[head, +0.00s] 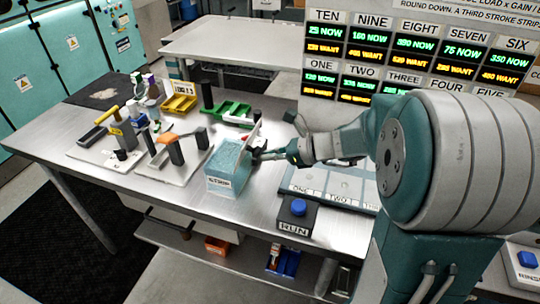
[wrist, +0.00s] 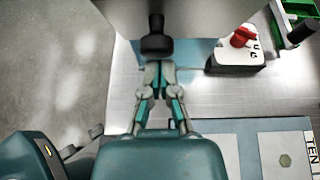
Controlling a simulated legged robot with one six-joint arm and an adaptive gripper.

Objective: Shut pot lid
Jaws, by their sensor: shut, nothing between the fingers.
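The pot is a pale blue box marked STRIP (head: 221,183) on the steel bench. Its light grey lid (head: 251,134) stands raised along the box's right side, so the blue top is uncovered. In the wrist view the lid (wrist: 195,20) fills the top of the picture, with a black knob (wrist: 157,42) on its near face. My gripper (head: 266,155) is at the lid's outer right side, by the knob. In the wrist view my shut, empty gripper (wrist: 158,66) points at the knob; I cannot tell whether the tips touch it.
A black RUN box with a blue button (head: 298,207) stands at the bench front, right of the pot. A numbered panel (head: 335,183) lies below my arm. A green tray (head: 232,111), a yellow tray (head: 179,104) and upright black posts crowd the left and back.

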